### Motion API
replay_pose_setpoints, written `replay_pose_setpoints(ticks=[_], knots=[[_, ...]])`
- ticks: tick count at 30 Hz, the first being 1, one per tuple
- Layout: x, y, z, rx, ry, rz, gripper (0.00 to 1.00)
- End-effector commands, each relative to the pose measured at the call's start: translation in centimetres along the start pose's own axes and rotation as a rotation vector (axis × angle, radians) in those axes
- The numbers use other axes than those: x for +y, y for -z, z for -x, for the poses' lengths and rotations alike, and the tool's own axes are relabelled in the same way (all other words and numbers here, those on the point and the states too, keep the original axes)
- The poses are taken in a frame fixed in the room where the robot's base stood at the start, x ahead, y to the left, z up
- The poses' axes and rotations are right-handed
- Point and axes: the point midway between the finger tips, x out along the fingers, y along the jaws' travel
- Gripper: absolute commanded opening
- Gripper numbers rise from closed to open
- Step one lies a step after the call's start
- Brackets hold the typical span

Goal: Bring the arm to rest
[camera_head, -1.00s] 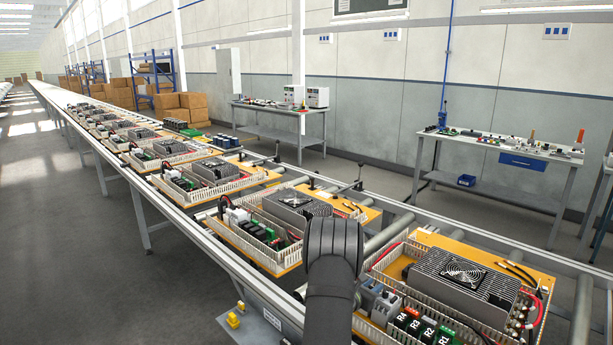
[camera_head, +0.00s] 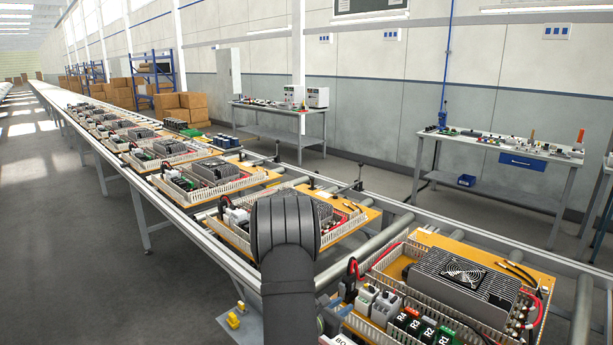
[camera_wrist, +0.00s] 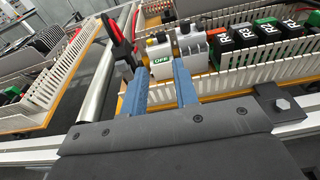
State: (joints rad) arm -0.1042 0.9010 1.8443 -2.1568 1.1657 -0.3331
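My arm (camera_head: 285,245) rises as a dark link at the front of the conveyor in the head view, where my gripper's fingers cannot be made out. In the wrist view my gripper (camera_wrist: 160,82) shows two blue fingers set apart with a gap between them. Just beyond the gap, roughly in line with the fingertips, is a white module with a green OFF label (camera_wrist: 160,70). I cannot tell whether the fingers touch it. A grey-white terminal block (camera_wrist: 193,48) stands right of it; the same row of modules (camera_head: 375,303) shows in the head view.
An orange panel with a finned fan unit (camera_head: 465,280) lies at the right on the roller conveyor. Slotted white duct (camera_wrist: 235,78) edges the panel. Red and black leads (camera_wrist: 118,42) stand up left of the fingers. Other panels (camera_head: 290,215) line the conveyor behind.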

Motion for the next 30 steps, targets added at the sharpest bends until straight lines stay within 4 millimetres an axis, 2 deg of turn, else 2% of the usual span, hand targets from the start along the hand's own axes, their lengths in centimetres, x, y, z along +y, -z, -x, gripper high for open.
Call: replay_pose_setpoints(ticks=[1,3,27,30], knots=[[0.1,-0.1,1.1,-0.001,-0.003,0.001,0.27],[-0.1,0.0,-1.1,-0.001,0.004,-0.002,0.27],[-0.1,-0.1,-17.3,-0.003,0.003,-0.003,0.27],[-0.1,-0.4,-17.1,0.062,0.003,-0.002,0.27]])
